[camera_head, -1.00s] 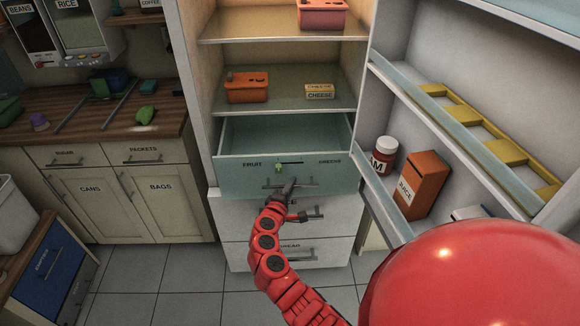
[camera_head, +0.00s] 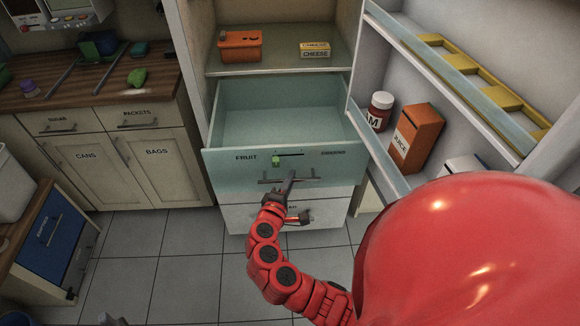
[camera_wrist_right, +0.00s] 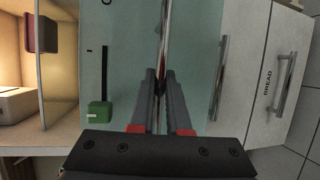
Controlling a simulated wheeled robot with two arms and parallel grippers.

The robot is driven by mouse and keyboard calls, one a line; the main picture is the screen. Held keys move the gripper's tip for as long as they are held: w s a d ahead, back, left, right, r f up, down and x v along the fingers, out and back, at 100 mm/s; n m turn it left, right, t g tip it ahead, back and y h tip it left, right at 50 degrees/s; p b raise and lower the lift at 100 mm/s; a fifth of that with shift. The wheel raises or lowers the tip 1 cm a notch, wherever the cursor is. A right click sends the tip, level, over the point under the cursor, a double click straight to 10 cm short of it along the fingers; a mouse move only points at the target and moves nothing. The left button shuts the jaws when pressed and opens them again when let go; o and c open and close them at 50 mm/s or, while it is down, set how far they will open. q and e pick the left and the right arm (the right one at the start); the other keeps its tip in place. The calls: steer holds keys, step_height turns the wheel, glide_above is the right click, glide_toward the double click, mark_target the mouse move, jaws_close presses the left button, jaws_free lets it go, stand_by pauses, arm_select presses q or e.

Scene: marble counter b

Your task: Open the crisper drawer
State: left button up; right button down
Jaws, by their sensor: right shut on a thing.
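The crisper drawer (camera_head: 225,170) is a pale blue-green drawer in the fridge, pulled well out, and its inside looks empty. Its front carries a FRUIT label, a second label at the right and a green slider (camera_head: 276,160). The slider also shows in the right wrist view (camera_wrist_right: 100,111). My right gripper (camera_head: 292,178) is shut on the drawer's bar handle (camera_head: 270,181). In the right wrist view its two fingers (camera_wrist_right: 160,75) lie around the metal bar (camera_wrist_right: 166,35). My left gripper is not in view.
The open fridge door at the right holds a jam jar (camera_head: 379,111) and a juice carton (camera_head: 416,137). A shelf above the drawer holds an orange box (camera_head: 240,46) and cheese (camera_head: 314,50). White drawers (camera_head: 240,215) sit below. Tiled floor (camera_head: 180,240) is clear at the left.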

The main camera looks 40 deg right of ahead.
steer(key=shift+f, duration=0.1)
steer(key=c, duration=0.9)
jaws_free()
steer(key=b+v, duration=0.1)
steer(key=v, duration=1.6)
steer(key=shift+a+r, duration=0.15)
steer(key=shift+r, duration=0.05)
